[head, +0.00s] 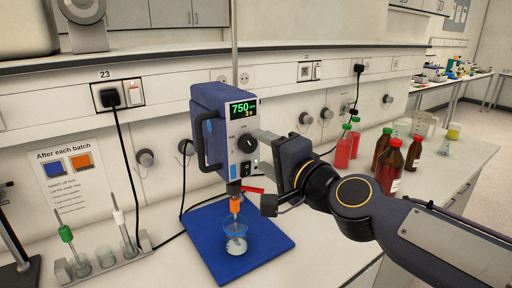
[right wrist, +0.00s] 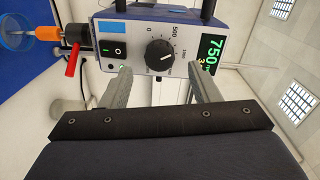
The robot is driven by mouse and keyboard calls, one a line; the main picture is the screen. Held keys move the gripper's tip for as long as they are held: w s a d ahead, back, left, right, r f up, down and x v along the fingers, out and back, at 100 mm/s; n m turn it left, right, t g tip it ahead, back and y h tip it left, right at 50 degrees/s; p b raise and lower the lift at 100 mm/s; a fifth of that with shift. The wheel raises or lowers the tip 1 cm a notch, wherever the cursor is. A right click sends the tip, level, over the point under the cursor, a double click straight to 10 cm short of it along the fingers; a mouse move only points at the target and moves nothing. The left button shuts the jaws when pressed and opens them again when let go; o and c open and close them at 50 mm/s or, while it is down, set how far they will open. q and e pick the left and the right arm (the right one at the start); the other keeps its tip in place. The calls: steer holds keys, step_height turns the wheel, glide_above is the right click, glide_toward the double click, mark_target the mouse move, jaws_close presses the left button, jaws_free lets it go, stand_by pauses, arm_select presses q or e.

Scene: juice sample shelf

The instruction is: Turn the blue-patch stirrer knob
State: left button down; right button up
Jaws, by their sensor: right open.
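The blue overhead stirrer (head: 212,125) stands over a blue base plate (head: 278,240). Its green display reads 750 and, below, 3 s. Its dark round knob (head: 245,143) faces the right gripper; in the right wrist view the knob (right wrist: 160,53) has a white pointer line and a printed scale. A light-blue patch (right wrist: 108,116) is on the panel beside the black switch (right wrist: 113,48). My right gripper (head: 262,150) is open in front of the panel, its fingers (right wrist: 163,82) either side of the knob's line and apart from it. The left gripper is out of view.
A beaker (head: 236,246) sits under the orange coupling (head: 235,204), with a red lever (head: 252,190) above. Red and brown bottles (head: 390,170) stand right, behind my arm. A tube rack (head: 100,262) and a sign (head: 70,170) with blue and orange squares are left.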

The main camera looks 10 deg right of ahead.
steer(key=v, duration=0.3)
steer(key=shift+s+d, duration=0.15)
steer(key=shift+s, duration=0.15)
